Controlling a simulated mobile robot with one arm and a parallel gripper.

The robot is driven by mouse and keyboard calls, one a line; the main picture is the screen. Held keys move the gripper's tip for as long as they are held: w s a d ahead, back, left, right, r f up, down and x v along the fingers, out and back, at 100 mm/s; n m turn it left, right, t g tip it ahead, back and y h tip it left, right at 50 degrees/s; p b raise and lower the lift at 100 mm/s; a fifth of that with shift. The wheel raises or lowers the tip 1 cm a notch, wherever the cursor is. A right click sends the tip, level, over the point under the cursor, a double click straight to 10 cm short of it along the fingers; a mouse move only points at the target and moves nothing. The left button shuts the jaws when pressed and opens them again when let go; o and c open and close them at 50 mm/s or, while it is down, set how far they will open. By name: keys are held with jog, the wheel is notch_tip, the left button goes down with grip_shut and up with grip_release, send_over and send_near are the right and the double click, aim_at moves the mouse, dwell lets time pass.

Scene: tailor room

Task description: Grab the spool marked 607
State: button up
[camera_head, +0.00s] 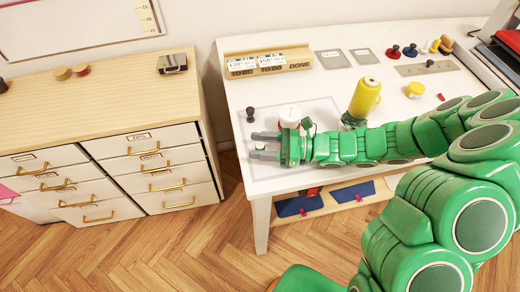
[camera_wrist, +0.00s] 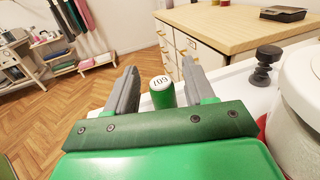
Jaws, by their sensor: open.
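A green spool with a white top (camera_wrist: 162,92) stands in the wrist view; its mark reads 607, upside down to this camera. My gripper (camera_wrist: 159,75) is open, with one grey finger on each side of the spool and visible gaps between. In the head view my gripper (camera_head: 253,145) is low over the front left of the white table (camera_head: 310,185), pointing left. A small pale top between the fingers there looks like the same spool (camera_head: 261,146).
A white round object (camera_head: 290,114) stands close beside my gripper. A dark knobbed piece (camera_head: 250,114) stands behind the fingers. A yellow thread cone (camera_head: 365,97) stands behind my arm. A wooden drawer cabinet (camera_head: 125,95) is left, past a floor gap.

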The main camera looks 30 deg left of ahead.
jog(key=shift+a, duration=0.1)
grip_shut()
dwell(0.3)
jog(key=shift+r, duration=0.1)
